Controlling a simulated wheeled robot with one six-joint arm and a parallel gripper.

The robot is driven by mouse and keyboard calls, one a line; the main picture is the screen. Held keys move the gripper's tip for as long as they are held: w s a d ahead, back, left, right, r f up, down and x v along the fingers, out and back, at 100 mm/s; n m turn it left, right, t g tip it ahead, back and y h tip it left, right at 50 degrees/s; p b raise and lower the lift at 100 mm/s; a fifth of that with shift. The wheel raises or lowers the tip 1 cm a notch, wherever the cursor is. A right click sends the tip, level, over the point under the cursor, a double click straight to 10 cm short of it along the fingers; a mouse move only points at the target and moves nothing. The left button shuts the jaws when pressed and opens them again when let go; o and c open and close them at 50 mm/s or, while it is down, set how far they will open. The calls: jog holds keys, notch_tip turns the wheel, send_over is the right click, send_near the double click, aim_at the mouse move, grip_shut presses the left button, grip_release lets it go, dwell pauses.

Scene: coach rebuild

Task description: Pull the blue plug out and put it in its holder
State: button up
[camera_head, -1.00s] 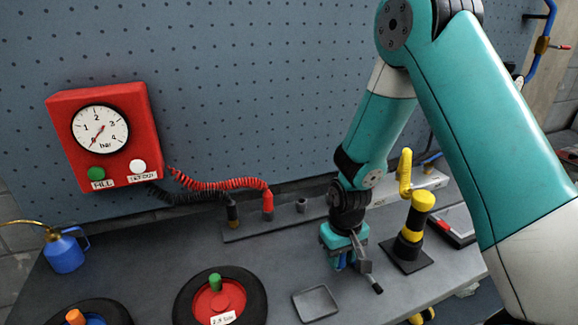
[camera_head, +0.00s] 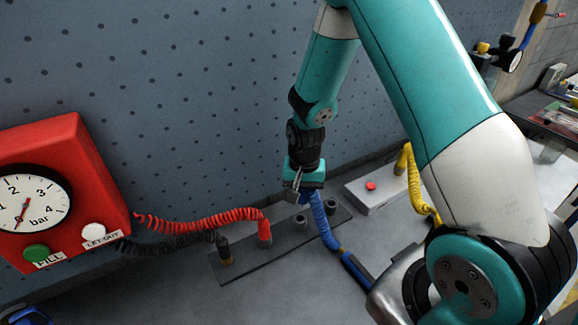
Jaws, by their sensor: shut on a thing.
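My gripper (camera_head: 298,194) is shut, jaws down, above the dark holder rail (camera_head: 280,244) on the bench, near the back wall. It holds the blue plug, which is mostly hidden by the jaws. A coiled blue hose (camera_head: 322,222) runs from just beside the jaws down to a blue and black piece with a yellow band (camera_head: 349,262). On the rail, a black plug (camera_head: 224,250) and a red plug (camera_head: 264,233) stand upright. To their right are two grey holders, one (camera_head: 300,223) below my gripper and one (camera_head: 330,206) behind the blue hose; both look empty.
A red box with a gauge (camera_head: 62,185) is on the left, with red (camera_head: 190,222) and black coiled hoses leading to the rail. A white box with a red button (camera_head: 375,190) and a yellow hose (camera_head: 413,178) are to the right. My arm covers the right side.

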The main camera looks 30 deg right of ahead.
jog(key=shift+w, duration=0.45)
jog(key=shift+f+b, duration=2.05)
jog(key=shift+f, duration=0.35)
jog(key=shift+s+f+b, duration=0.15)
jog(key=shift+f+b, duration=0.95)
jog(key=shift+f, duration=0.45)
jog(key=o, duration=1.1)
jog(key=shift+c, duration=0.2)
notch_tip(320, 180, up, 18)
jog(key=shift+f+b, duration=0.25)
jog(key=shift+b, duration=0.95)
jog(key=s+a+r+n+y, duration=0.2)
jog(key=s+a+r+n, duration=0.1)
jog(key=s+a+n, duration=0.4)
jog(key=s+a+r+n+y, duration=0.2)
jog(key=s+a+r+n, duration=0.2)
jog(key=s, duration=0.9)
jog(key=a+n, duration=0.3)
jog(key=a, duration=0.2)
jog(key=shift+s+a+r+n, duration=0.2)
jog(key=shift+s+a+n, duration=0.1)
jog(key=shift+s+a, duration=0.1)
